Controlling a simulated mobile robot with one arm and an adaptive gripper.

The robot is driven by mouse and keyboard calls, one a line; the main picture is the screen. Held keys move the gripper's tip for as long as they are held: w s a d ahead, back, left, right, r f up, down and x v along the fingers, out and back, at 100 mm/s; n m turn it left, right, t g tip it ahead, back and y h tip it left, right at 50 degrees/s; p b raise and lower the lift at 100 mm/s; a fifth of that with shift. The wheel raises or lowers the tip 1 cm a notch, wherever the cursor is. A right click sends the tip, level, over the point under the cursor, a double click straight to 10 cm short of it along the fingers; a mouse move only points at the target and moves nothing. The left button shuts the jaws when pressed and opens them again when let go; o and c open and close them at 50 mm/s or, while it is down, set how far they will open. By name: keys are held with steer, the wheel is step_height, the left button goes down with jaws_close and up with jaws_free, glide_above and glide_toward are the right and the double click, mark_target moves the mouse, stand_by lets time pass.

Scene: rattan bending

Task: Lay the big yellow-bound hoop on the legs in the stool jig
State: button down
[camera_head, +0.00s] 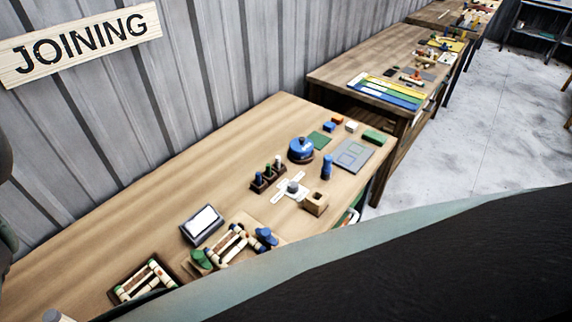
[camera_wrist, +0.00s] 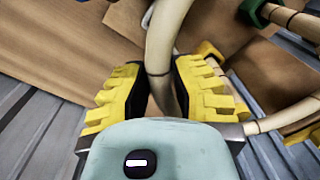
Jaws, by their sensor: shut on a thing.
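In the wrist view my gripper (camera_wrist: 160,88) has its yellow ridged fingers shut on a pale rattan tube, part of a hoop (camera_wrist: 161,45), with a dark line across it. Yellow patches show near it; I cannot tell whether all are its binding. In the wrist view a green piece (camera_wrist: 256,10) and rattan poles lie at the upper right. In the head view what looks like the stool jig (camera_head: 253,217), with pale rattan legs (camera_head: 226,243), stands at the front of the table, between a green block (camera_head: 201,259) and blue blocks (camera_head: 266,236). My gripper and hoop are hidden there.
A dark tray with rattan pieces (camera_head: 147,279) is left of the jig, and a white-topped box (camera_head: 202,224) behind it. A peg rack (camera_head: 267,179), blue round pot (camera_head: 301,149) and wooden block (camera_head: 316,203) stand farther back. The table's left rear (camera_head: 150,215) is clear.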

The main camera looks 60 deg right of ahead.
steer(key=c, duration=0.9)
jaws_free()
step_height(320, 180, up, 3)
steer(key=shift+d+r+p, duration=0.1)
steer(key=shift+r+p, duration=0.1)
steer(key=shift+p, duration=1.05)
steer(key=shift+w+r, duration=0.15)
steer(key=shift+r, duration=0.25)
steer(key=shift+w+r+b, duration=0.1)
steer(key=shift+r+b, duration=1.15)
steer(key=shift+r, duration=1.45)
steer(key=shift+r+b, duration=0.4)
steer(key=shift+r, duration=0.8)
